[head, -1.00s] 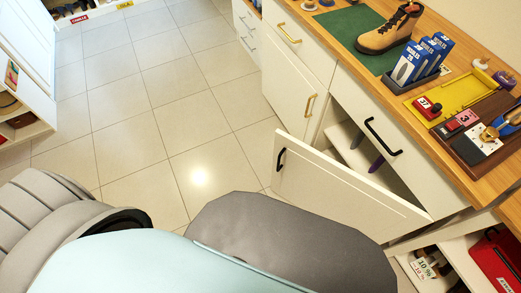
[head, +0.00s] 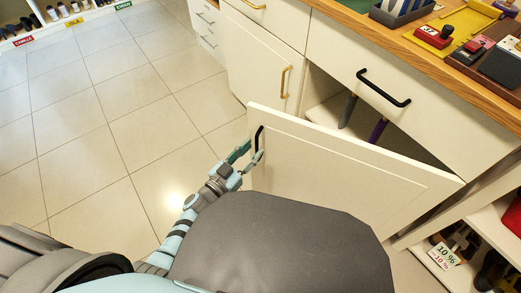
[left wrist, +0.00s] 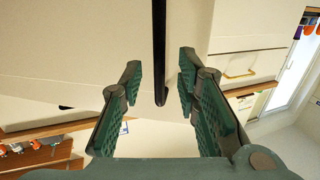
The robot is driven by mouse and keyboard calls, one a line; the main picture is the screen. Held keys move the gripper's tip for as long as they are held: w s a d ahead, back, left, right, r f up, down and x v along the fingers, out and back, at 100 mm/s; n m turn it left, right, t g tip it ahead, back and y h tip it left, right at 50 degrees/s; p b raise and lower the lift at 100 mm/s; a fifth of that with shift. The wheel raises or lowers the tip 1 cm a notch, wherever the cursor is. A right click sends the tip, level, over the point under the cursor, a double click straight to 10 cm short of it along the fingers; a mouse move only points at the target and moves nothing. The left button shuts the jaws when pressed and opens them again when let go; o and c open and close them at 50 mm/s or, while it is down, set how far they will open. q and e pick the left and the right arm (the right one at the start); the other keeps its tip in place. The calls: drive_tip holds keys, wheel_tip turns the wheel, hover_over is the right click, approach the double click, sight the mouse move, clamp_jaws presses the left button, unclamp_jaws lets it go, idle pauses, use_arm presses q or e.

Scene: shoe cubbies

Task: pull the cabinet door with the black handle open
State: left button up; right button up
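The white cabinet door (head: 345,180) stands partly open, swung out from the cabinet under the drawer. Its black handle (head: 259,140) is a vertical bar near the door's free left edge. My left gripper (head: 247,160) is at this handle, on the door's outer face. In the left wrist view the black handle (left wrist: 160,50) runs down between the two separated green-padded fingers of the left gripper (left wrist: 160,84). Gaps show on both sides of the bar, so the fingers are open. My right gripper is not in view.
A drawer with a black handle (head: 383,88) is above the opening, and a neighbouring door with a gold handle (head: 285,82) is to its left. Purple and dark items show inside the cabinet. An open shelf (head: 425,262) is at lower right. The tiled floor (head: 110,125) is clear.

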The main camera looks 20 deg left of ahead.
sight(257, 146)
use_arm(q)
drive_tip(key=x, duration=0.2)
drive_tip(key=shift+w+d+f+b, duration=0.1)
drive_tip(key=shift+w+d+b, duration=0.05)
drive_tip(key=shift+w+b, duration=0.15)
drive_tip(key=shift+w, duration=0.15)
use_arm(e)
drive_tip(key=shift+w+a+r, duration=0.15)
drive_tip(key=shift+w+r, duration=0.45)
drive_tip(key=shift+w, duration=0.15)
use_arm(q)
drive_tip(key=shift+c, duration=0.5)
clamp_jaws()
drive_tip(key=shift+d, duration=0.1)
